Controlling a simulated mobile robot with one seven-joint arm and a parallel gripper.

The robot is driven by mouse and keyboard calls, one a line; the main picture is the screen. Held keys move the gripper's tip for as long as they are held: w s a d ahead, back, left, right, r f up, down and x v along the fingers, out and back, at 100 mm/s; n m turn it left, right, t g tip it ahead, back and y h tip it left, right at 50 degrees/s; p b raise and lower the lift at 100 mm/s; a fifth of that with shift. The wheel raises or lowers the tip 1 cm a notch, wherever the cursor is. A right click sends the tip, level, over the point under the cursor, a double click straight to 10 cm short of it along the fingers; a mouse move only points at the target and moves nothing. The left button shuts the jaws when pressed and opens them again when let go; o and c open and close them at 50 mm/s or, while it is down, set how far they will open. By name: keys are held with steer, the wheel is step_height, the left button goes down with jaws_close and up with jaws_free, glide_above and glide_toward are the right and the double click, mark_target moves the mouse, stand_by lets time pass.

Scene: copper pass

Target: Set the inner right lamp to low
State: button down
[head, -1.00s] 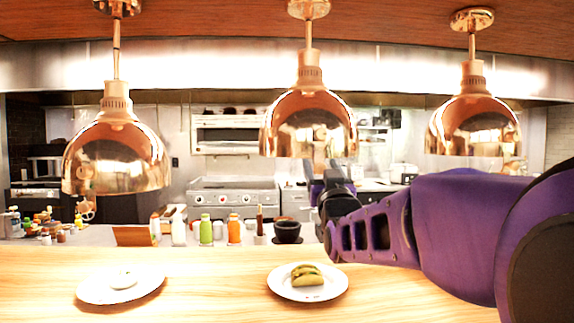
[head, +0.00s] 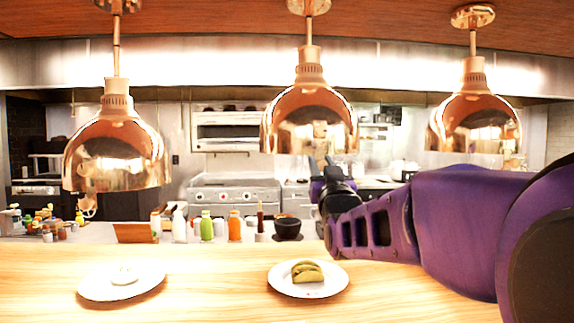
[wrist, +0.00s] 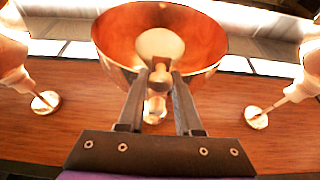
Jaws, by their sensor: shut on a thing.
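The middle of three copper dome lamps (head: 309,122) hangs above my gripper (head: 321,160) in the head view. I take it as the inner right lamp. In the wrist view its copper shade (wrist: 118,38) opens wide, with a pale round bulb (wrist: 158,43) inside. My gripper (wrist: 161,76) is shut on a small tan knob (wrist: 160,72) at this lamp. The fingertips hide its sides, and its setting cannot be read. My fingers point up at the lamp's lower edge.
Copper lamps hang to the left (head: 117,152) and right (head: 474,126). Below are a wooden counter (head: 210,280), a plate with a taco (head: 283,289) and a plate with a pale item (head: 95,290). Bottles, including a green one (head: 207,228), and a dark bowl (head: 288,229) stand behind.

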stand_by(0.9)
step_height(320, 180, down, 9)
steer(key=b, duration=0.1)
steer(key=c, duration=0.6)
jaws_free()
steer(key=shift+w+r, duration=0.1)
steer(key=shift+r, duration=0.1)
